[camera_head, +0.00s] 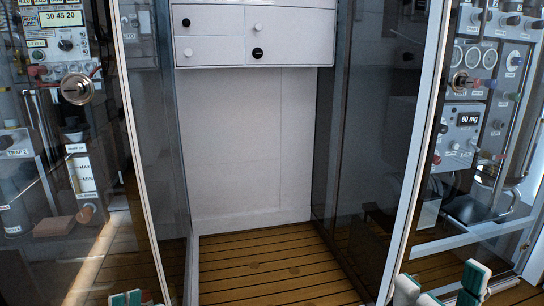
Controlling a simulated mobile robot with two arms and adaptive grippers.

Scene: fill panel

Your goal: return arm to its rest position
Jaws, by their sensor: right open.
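My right gripper (443,288) is at the bottom right edge. Its two green and white fingers stand apart with nothing between them. My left gripper (131,298) shows only as small green and white tips at the bottom left edge. Most of it is cut off, so its opening cannot be told. Most of both arms is out of the picture.
Glass-doored cabinets with instruments stand at left (62,110) and right (480,110). Between them is an open bay with a slatted wooden floor (265,262) and a white back wall (250,150). White drawers (215,52) with round knobs hang at the top.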

